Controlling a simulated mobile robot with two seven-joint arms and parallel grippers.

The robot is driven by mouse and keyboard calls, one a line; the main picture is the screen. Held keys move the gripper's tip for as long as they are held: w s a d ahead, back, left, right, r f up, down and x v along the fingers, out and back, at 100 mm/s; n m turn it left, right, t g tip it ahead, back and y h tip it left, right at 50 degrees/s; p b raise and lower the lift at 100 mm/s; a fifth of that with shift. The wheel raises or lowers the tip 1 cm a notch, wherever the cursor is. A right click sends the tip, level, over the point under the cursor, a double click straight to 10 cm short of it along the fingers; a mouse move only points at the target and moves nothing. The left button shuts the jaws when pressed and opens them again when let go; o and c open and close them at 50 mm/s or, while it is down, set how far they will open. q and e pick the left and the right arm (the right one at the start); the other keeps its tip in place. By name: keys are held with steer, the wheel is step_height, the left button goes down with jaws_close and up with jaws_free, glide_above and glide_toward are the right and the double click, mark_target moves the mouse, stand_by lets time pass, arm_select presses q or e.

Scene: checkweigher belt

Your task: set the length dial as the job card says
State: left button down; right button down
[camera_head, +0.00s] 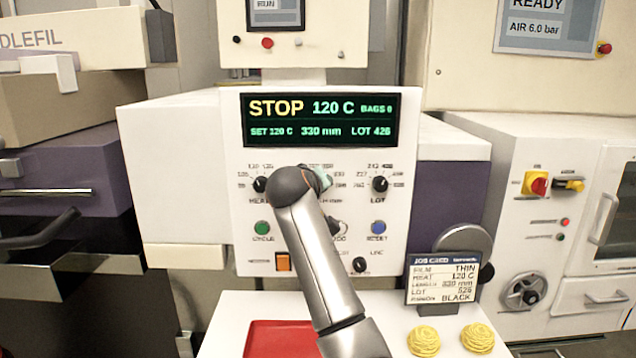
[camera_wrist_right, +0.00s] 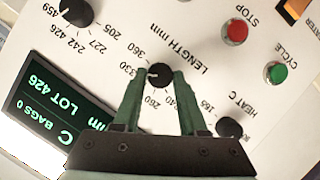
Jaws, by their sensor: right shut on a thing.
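The length dial is a black knob (camera_wrist_right: 159,75) on the white panel, labelled 240 to 360. My right gripper (camera_wrist_right: 158,80) is shut on it, with one green finger on each side. A pale mark on the knob faces about the 330 label. In the head view my arm hides the dial, and only part of the right gripper (camera_head: 323,178) shows. The job card (camera_head: 444,281) reads thin film, heat 120 C, length 330 mm, lot 526, black. The display (camera_head: 320,119) reads STOP, set 120 C, 330 mm, LOT 426, BAGS 0. My left gripper is not in view.
The heat knob (camera_head: 261,184) and lot knob (camera_head: 379,184) flank the dial. Below are a green button (camera_head: 262,228), a blue button (camera_head: 378,228) and an orange switch (camera_head: 283,262). A red tray (camera_head: 262,340) and two yellow coils (camera_head: 424,341) lie on the ledge.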

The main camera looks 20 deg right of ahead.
steer(key=shift+f, duration=0.1)
stand_by(0.5)
steer(key=shift+c, duration=2.2)
jaws_free()
steer(key=shift+s, duration=0.1)
steer(key=b+v, duration=0.3)
steer(key=v, duration=0.9)
steer(key=shift+s, duration=0.1)
